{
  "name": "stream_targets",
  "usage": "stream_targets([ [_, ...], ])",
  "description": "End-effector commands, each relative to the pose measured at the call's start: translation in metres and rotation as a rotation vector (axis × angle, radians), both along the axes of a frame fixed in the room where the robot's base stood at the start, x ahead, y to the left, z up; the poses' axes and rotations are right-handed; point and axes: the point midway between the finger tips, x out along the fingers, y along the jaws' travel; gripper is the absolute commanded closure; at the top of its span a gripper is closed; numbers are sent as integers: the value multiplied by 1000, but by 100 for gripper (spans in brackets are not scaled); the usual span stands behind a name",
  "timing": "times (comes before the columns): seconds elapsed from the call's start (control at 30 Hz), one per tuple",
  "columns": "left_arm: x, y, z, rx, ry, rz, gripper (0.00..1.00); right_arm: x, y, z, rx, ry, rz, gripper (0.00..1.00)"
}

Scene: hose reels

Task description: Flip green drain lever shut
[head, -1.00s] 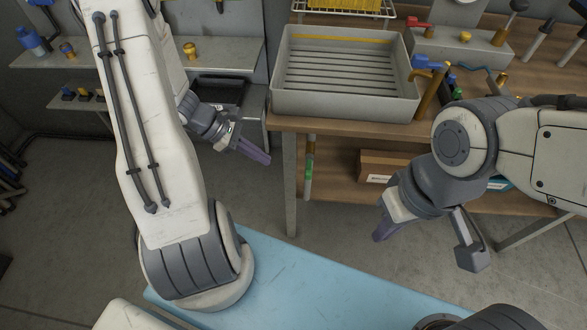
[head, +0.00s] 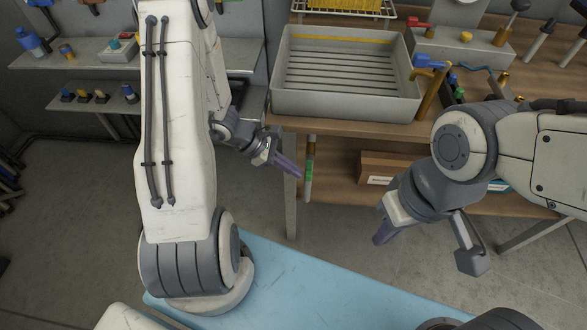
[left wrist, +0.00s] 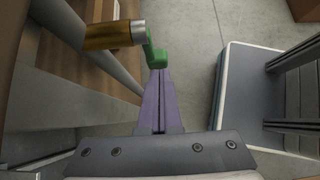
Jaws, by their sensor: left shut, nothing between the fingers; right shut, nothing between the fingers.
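The green drain lever (head: 309,172) hangs on a vertical drain pipe below the front left of the grey tray. In the left wrist view the green lever (left wrist: 156,56) sits at the end of a brass fitting (left wrist: 110,35), just beyond my fingertips. My left gripper (head: 299,173) is shut and empty, its purple fingers pointing right with the tips beside the lever. In the left wrist view the closed fingers (left wrist: 158,75) seem to reach the lever's lower end; I cannot tell whether they touch. My right gripper (head: 379,240) is shut and empty, well to the right of the lever.
The grey tray (head: 345,103) stands on a wooden workbench (head: 292,124), whose leg (head: 290,205) is close to my left gripper. A cardboard box (head: 377,168) lies on the lower shelf. Open floor lies below the lever.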

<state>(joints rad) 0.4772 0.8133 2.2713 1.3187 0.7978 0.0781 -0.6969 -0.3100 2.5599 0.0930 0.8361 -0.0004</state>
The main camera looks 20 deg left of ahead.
Motion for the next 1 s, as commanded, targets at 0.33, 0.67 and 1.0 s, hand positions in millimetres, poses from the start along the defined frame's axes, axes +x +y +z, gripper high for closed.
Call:
stream_targets([
  [0.33,1,-2,-3,-51,-14,1,100,0,0,-8,0,0,0,100],
  [0.67,1,-4,-6,-104,-29,1,100,0,0,-16,0,0,0,100],
  [1.0,3,-12,-17,-288,-81,2,100,0,0,-45,0,0,0,100],
])
